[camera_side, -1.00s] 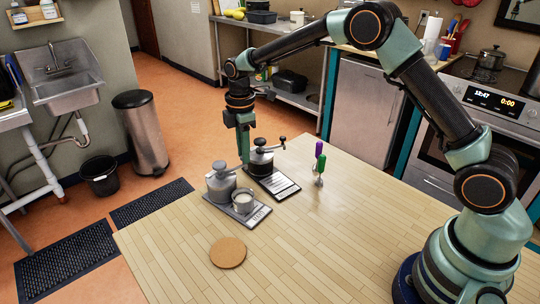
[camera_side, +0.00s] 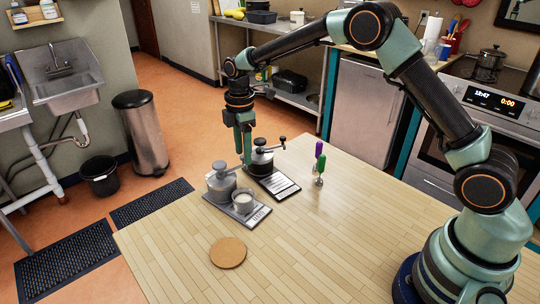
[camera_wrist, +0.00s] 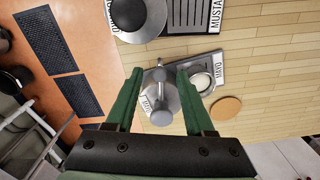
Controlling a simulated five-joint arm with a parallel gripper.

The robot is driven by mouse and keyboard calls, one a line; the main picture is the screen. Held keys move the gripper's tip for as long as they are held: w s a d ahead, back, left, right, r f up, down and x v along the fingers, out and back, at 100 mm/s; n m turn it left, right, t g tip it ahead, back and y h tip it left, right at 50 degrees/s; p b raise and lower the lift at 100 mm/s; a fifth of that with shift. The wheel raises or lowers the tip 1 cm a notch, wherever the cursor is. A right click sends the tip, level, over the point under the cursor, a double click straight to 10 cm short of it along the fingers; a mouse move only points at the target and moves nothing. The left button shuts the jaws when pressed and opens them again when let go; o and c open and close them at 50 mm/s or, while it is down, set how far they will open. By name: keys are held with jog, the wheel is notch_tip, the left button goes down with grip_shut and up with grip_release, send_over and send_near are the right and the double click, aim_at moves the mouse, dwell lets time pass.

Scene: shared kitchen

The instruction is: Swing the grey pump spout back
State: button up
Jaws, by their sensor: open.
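The grey pump (camera_side: 220,186) stands on a grey plate (camera_side: 252,220) near the table's far left edge. A white-filled cup (camera_side: 243,202) sits beside it on the plate, which reads MAYO in the wrist view. My gripper (camera_side: 243,162) points down behind the grey pump, close to its top. In the wrist view my gripper (camera_wrist: 160,76) is open, with the grey pump's head (camera_wrist: 157,76) between its fingers in the picture. A grey rod with a round knob (camera_wrist: 161,117) runs toward the camera. I cannot tell whether the fingers touch it.
A black-topped pump (camera_side: 262,160) on a dark plate (camera_side: 285,190), marked MUSTARD in the wrist view, stands just behind. A cork disc (camera_side: 228,253) lies in front. The right of the tabletop is clear.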

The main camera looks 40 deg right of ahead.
notch_tip(320, 180, up, 12)
dwell(0.4)
jog(key=s+d+r+m+t, duration=0.35)
jog(key=s+r+m, duration=0.45)
jog(key=s, duration=0.4)
jog(key=s+d+f+m+t, duration=0.2)
jog(key=s+f+m, duration=0.2)
jog(key=s+m, duration=0.3)
jog(key=s, duration=0.4)
jog(key=shift+s+d+f, duration=0.15)
jog(key=shift+f, duration=0.05)
